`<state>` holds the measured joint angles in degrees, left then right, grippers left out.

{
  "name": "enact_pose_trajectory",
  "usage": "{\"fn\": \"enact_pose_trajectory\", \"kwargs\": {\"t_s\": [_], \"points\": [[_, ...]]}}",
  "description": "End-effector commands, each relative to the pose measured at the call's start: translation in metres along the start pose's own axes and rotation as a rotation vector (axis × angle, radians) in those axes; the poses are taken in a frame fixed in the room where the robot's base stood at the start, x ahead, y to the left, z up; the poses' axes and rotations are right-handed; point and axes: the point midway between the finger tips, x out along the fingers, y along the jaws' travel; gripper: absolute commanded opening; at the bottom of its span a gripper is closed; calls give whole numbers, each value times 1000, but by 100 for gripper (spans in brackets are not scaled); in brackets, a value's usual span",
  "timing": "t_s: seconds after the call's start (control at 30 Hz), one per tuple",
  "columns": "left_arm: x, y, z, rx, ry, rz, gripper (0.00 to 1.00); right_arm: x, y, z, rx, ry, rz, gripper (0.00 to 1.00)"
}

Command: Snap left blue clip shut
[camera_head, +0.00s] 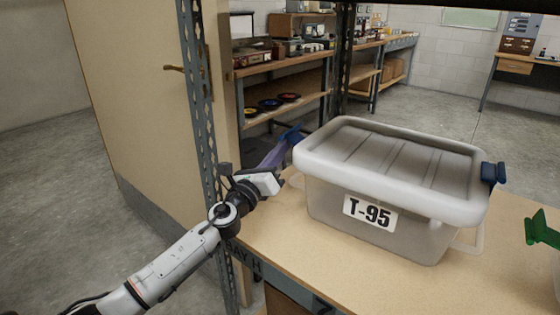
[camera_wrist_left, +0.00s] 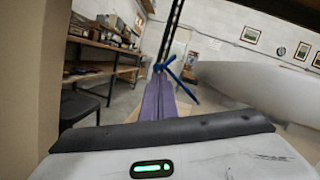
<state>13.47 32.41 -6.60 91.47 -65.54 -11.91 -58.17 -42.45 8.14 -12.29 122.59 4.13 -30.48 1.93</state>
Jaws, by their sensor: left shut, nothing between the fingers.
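The grey lidded box (camera_head: 395,165) labelled T-95 sits on the shelf board. The left blue clip (camera_head: 291,134) sticks up and outward at the box's left end; in the left wrist view its blue bars (camera_wrist_left: 183,86) stand beside the pale lid (camera_wrist_left: 250,90). My left gripper (camera_head: 283,146) has purple fingers, shut and empty, with the tips close to the clip; contact cannot be told. The fingers also show in the left wrist view (camera_wrist_left: 159,80). The right blue clip (camera_head: 493,173) lies against the lid's right end. My right gripper is out of view.
A perforated metal post (camera_head: 197,100) stands just left of my left wrist. Another post (camera_head: 343,60) rises behind the box. A green clip (camera_head: 543,230) shows at the right edge. The shelf board (camera_head: 320,265) is bare in front of the box.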

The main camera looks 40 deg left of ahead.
Motion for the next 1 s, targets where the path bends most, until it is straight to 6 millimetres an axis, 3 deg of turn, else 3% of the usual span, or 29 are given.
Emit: {"fn": "enact_pose_trajectory", "kwargs": {"t_s": [0.5, 1.0], "points": [[6, -25, 24, 481, -1, -121, 0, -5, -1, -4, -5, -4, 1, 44], [8, -52, 31, 873, -1, -219, 0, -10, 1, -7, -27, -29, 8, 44]]}}
